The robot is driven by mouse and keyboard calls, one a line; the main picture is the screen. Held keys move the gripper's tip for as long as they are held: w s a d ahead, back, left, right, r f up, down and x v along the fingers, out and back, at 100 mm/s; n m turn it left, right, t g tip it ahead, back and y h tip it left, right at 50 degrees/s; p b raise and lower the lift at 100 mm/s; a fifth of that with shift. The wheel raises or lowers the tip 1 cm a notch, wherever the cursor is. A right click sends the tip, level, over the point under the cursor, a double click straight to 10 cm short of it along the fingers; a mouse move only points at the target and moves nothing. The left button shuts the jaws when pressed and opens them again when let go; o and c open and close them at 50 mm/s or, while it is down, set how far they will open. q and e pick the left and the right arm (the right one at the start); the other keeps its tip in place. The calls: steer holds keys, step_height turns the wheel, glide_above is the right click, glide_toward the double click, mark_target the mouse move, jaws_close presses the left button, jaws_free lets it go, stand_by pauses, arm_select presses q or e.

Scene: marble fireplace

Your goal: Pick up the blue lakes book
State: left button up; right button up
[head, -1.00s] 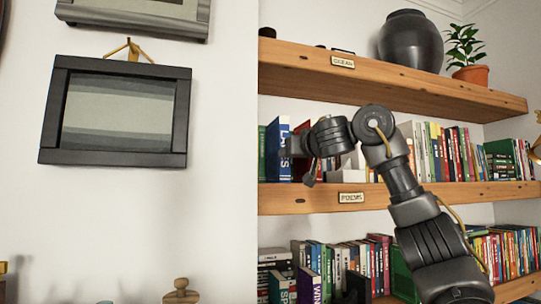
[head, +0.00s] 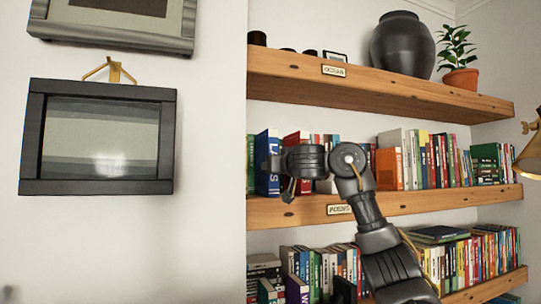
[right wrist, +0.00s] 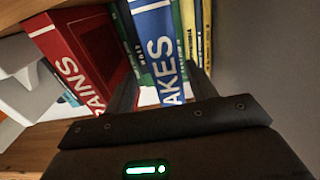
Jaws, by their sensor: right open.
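The blue book with "LAKES" on its spine (head: 264,150) stands upright on the middle shelf at its left end. In the right wrist view its blue spine (right wrist: 154,40) is straight ahead. My right gripper (head: 274,168) is at the book's spine in the head view. In the right wrist view the right gripper (right wrist: 163,85) is open, with one finger to each side of the blue spine. I cannot tell whether the fingers touch the book. My left gripper is not in view.
The upper shelf (head: 380,83) hangs above the arm. A framed picture (head: 98,138) hangs on the left wall.

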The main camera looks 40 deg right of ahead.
steer(key=shift+w+a+r, duration=0.1)
steer(key=shift+w, duration=0.15)
steer(key=p+x, duration=0.4)
steer(key=shift+a+r, duration=0.1)
steer(key=shift+r, duration=0.1)
steer(key=shift+w+d+f+p, duration=0.2)
steer(key=shift+w+p, duration=0.2)
steer(key=shift+w, duration=0.05)
steer(key=shift+a, duration=0.2)
steer(key=shift+c, duration=0.6)
jaws_close()
steer(key=shift+d+r, duration=0.1)
steer(key=shift+r, duration=0.05)
